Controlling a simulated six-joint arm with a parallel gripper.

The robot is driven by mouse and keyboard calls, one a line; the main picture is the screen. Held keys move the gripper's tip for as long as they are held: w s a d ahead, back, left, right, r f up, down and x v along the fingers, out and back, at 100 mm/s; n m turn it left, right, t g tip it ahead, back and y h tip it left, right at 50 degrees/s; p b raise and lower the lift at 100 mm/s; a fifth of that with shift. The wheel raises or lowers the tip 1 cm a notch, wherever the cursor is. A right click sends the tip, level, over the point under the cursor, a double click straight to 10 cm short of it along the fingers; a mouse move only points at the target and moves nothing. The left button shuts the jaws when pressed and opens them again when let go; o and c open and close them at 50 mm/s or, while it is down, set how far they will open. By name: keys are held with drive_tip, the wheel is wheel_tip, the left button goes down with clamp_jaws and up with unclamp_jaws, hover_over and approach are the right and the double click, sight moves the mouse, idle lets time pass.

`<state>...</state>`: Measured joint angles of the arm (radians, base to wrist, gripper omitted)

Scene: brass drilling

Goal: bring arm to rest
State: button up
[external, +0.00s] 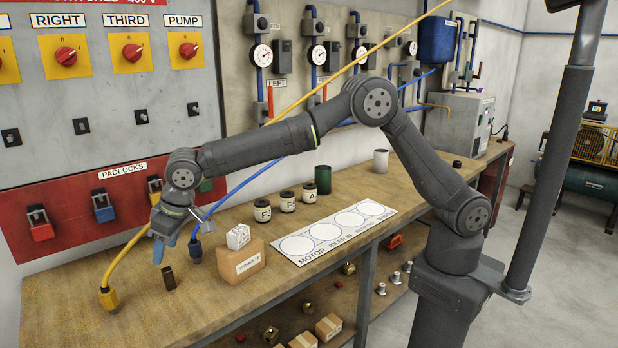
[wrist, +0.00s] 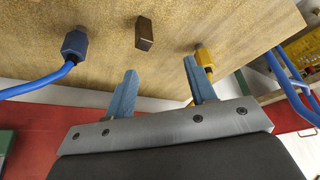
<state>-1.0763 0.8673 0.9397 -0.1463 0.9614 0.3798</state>
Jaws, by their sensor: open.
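My gripper (external: 162,246) hangs at the left end of the wooden bench (external: 130,328), above its top and in front of the red padlock panel. In the wrist view its two blue fingers (wrist: 160,92) are spread apart with nothing between them. My arm reaches left from its base at the right, bent high at the elbow. A small dark brown block (external: 168,278) stands on the bench below the gripper. It also shows beyond the fingers in the wrist view (wrist: 145,33), apart from them.
A yellow plug (external: 109,299) and a blue plug (external: 195,250), both with cables, stand near the gripper. A cardboard box (external: 241,262) with a white block (external: 238,237) on it is to the right. A white board with circles (external: 334,232) lies farther right, with jars (external: 287,201) behind it.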

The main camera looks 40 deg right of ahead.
drive_tip(key=s+a+f, duration=0.1)
drive_tip(key=a+f, duration=0.1)
drive_tip(key=s+a+f, duration=0.2)
drive_tip(key=a, duration=0.1)
drive_tip(key=s+a+f, duration=0.1)
drive_tip(key=s+a, duration=0.1)
drive_tip(key=shift+a+f, duration=0.25)
drive_tip(key=shift+f, duration=0.15)
drive_tip(key=f, duration=0.2)
drive_tip(key=s+a+f, duration=0.1)
drive_tip(key=shift+a, duration=0.1)
drive_tip(key=shift+f, duration=0.6)
drive_tip(key=shift+r, duration=0.1)
drive_tip(key=r, duration=0.2)
drive_tip(key=w+d+r, duration=0.1)
drive_tip(key=r, duration=0.1)
drive_tip(key=w+d+r+n, duration=0.1)
drive_tip(key=w+d+r, duration=0.5)
drive_tip(key=d, duration=0.4)
drive_tip(key=shift+w+d+g, duration=0.2)
drive_tip(key=shift+w+g, duration=0.1)
drive_tip(key=shift+w, duration=0.55)
